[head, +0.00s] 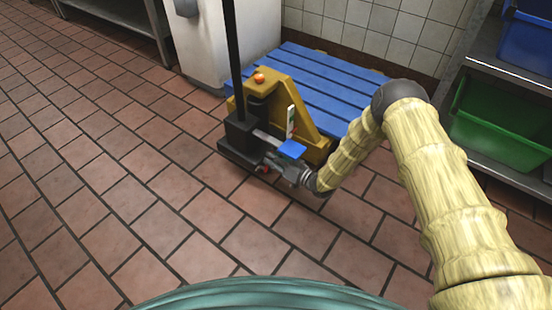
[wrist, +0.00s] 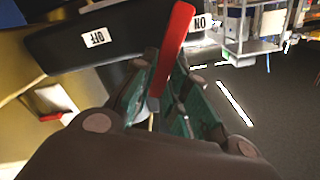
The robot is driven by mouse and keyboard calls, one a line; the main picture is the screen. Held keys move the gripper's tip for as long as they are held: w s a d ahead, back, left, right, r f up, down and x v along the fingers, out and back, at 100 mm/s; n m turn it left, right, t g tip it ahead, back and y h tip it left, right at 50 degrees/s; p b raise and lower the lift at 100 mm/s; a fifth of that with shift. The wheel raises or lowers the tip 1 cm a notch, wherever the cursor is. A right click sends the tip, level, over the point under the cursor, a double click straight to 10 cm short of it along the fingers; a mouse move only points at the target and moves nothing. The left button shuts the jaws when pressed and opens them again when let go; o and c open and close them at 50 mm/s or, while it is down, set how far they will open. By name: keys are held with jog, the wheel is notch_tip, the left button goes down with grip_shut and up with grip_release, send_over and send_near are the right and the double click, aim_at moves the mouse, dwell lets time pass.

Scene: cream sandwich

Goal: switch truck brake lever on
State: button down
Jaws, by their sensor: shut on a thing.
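The pallet truck (head: 300,93) is yellow with a black mast, low in front of me in the head view. Its red brake lever (wrist: 176,38) shows in the wrist view, rising between my fingers beside the ON label (wrist: 199,22), apart from the OFF label (wrist: 97,39) to the left. Both labels appear upside down on a black panel. My gripper (wrist: 157,95) is shut on the red lever, with a green-padded finger on each side. In the head view my gripper (head: 283,168) is at the truck's near side; the lever is too small or hidden to make out there.
A blue slatted pallet (head: 325,75) lies behind the truck. A white pillar (head: 205,40) stands behind left. A metal shelf with a green bin (head: 500,125) and a blue bin (head: 528,42) is at the right. The tiled floor (head: 110,190) at the left is clear.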

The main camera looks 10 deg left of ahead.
jog(key=shift+a, duration=0.1)
jog(key=c, duration=1.4)
grip_release()
jog(key=v, duration=1.2)
